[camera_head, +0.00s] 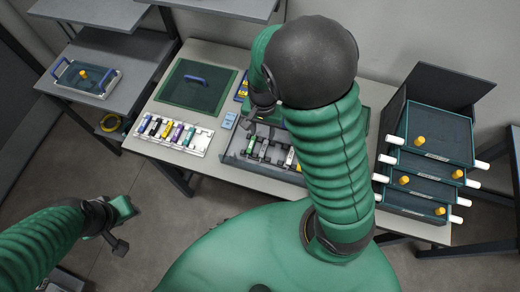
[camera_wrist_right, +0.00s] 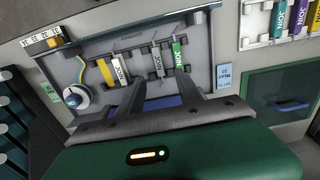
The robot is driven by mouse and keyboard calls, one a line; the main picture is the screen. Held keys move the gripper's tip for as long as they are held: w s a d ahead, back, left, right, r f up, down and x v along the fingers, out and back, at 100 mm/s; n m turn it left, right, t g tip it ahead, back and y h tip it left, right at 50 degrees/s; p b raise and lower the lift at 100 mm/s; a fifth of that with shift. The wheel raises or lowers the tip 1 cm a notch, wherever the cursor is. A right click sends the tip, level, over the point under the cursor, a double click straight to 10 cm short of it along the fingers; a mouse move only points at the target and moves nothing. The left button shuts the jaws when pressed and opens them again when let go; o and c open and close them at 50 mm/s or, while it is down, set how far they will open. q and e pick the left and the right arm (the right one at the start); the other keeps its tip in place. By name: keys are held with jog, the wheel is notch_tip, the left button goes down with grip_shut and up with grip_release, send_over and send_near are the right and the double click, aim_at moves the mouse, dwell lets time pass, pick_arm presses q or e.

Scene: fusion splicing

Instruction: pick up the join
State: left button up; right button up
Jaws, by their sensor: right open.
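Several small sleeves labelled JOIN sit in a grey tray (camera_wrist_right: 207,60). In the right wrist view these include a white join (camera_wrist_right: 120,69), a grey join (camera_wrist_right: 157,61) and a green join (camera_wrist_right: 178,52), with a yellow one (camera_wrist_right: 105,72) beside the white. The head view also shows the tray (camera_head: 228,158), partly hidden by my right arm. My right gripper (camera_wrist_right: 158,78) is open and empty, its two fingers over the tray, roughly either side of the grey join; contact cannot be told. My left gripper (camera_head: 112,228) hangs over the floor at lower left, its jaw state unclear.
A white rack (camera_head: 202,146) with several coloured joins stands left of the tray. A green mat with a blue handle (camera_head: 196,84) lies behind it. A blue-handled tray (camera_head: 88,78) sits on the left shelf.

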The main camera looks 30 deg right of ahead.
send_over(264, 148)
notch_tip(264, 148, down, 6)
jog(key=shift+a+r+b, duration=0.1)
jog(key=shift+b, duration=0.35)
notch_tip(264, 148, down, 5)
jog(key=shift+r+b, duration=0.15)
jog(key=shift+b, duration=0.25)
jog(key=shift+f, duration=0.35)
jog(key=c, duration=0.4)
grip_shut()
